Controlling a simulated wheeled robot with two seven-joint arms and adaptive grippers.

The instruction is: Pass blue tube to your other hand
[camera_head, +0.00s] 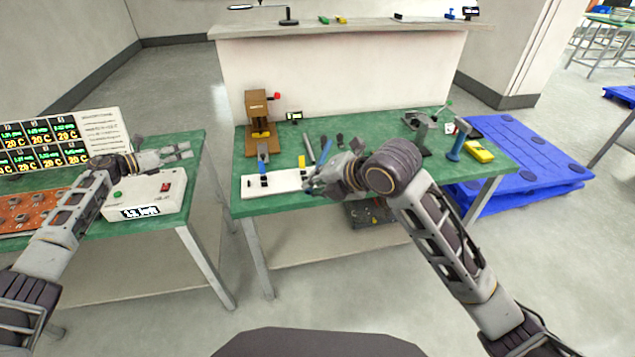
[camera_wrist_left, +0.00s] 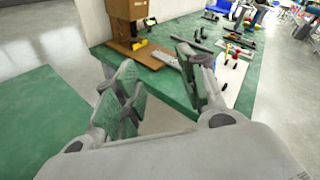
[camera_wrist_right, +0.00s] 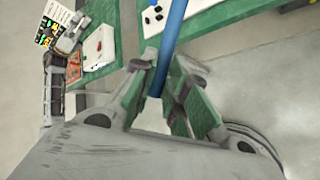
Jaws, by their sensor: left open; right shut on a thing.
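The blue tube (camera_wrist_right: 171,42) is a slim rod held between the fingers of my right gripper (camera_wrist_right: 163,95) in the right wrist view. My left gripper (camera_head: 183,153) is open and empty above the white box on the left table. It also shows open in the left wrist view (camera_wrist_left: 165,95), well apart from the tube.
A white board (camera_head: 262,187) with small parts lies at the front of the middle table (camera_head: 375,137). A brown press (camera_head: 258,115) stands behind it. The white box (camera_head: 150,197) with a red switch is under my left gripper. A gap separates the two tables.

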